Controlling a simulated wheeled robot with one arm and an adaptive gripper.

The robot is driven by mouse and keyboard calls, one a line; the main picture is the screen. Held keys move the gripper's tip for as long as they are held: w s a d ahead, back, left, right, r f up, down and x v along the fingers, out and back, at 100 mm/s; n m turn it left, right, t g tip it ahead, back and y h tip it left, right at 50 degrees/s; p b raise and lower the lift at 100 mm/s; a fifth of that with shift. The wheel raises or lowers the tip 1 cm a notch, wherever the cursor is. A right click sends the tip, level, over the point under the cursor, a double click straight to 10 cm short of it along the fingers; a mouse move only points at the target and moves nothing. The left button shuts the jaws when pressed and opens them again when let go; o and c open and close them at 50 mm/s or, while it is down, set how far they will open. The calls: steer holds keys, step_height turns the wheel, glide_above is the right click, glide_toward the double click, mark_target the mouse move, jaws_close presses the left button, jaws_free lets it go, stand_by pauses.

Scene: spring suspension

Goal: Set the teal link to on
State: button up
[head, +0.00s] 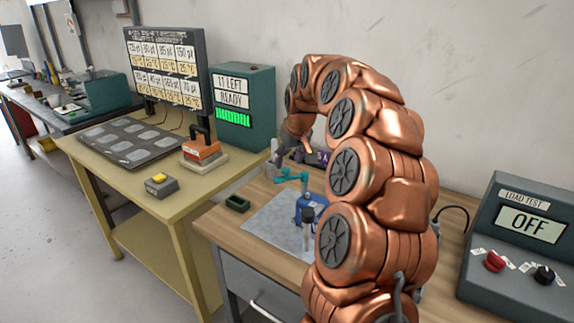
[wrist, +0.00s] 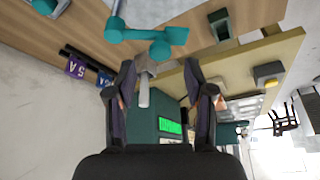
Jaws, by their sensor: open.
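The teal link (head: 291,176) is a small jointed lever above the grey mat on the wooden bench, beside a blue fixture (head: 312,207). In the wrist view the teal link (wrist: 152,40) lies just beyond my fingertips, its rounded ends near the top of the picture. My gripper (wrist: 159,67) is open, with nothing held between its fingers. A pale grey metal piece (wrist: 144,92) shows between the fingers, but I cannot tell how far off it is. In the head view my arm arches over the bench and hides part of the fixture.
A dark green tray (head: 237,203) sits on the bench left of the grey mat (head: 262,222). A load test box (head: 528,240) at right reads OFF. A teal cabinet (head: 243,105) reading "11 LEFT READY" and a yellow table (head: 120,180) stand at left.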

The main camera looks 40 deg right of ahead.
mark_target(286, 169)
steer(key=shift+p+x, duration=0.3)
steer(key=shift+x, duration=1.5)
steer(key=shift+c, duration=0.3)
jaws_close()
